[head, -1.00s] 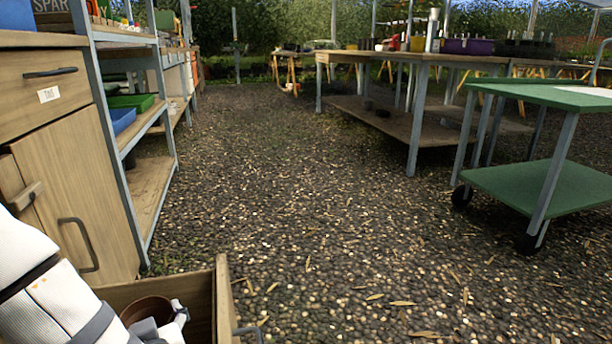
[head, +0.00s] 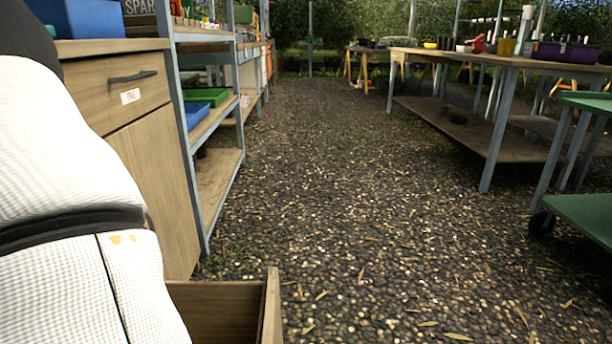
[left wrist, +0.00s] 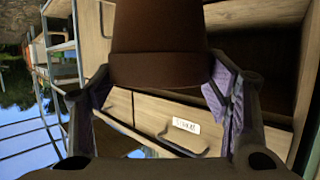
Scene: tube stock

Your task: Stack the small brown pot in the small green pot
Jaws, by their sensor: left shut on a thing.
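A brown pot (left wrist: 158,40) fills the upper middle of the left wrist view, its thick rim toward the gripper. My left gripper (left wrist: 163,85) is shut on it, with a purple finger pad at each side of the rim. In the head view my white left arm covers the left side; the gripper and the pot do not show there. I cannot make out a small green pot in either view. My right gripper is not in view.
An open wooden drawer (head: 271,310) juts out at the lower left from the cabinet (head: 150,170). A metal shelf rack (head: 225,180) holds a green tray (head: 205,97) and a blue tray (head: 194,115). A potting table (head: 470,62) and a green cart (head: 590,215) stand right. The gravel between is clear.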

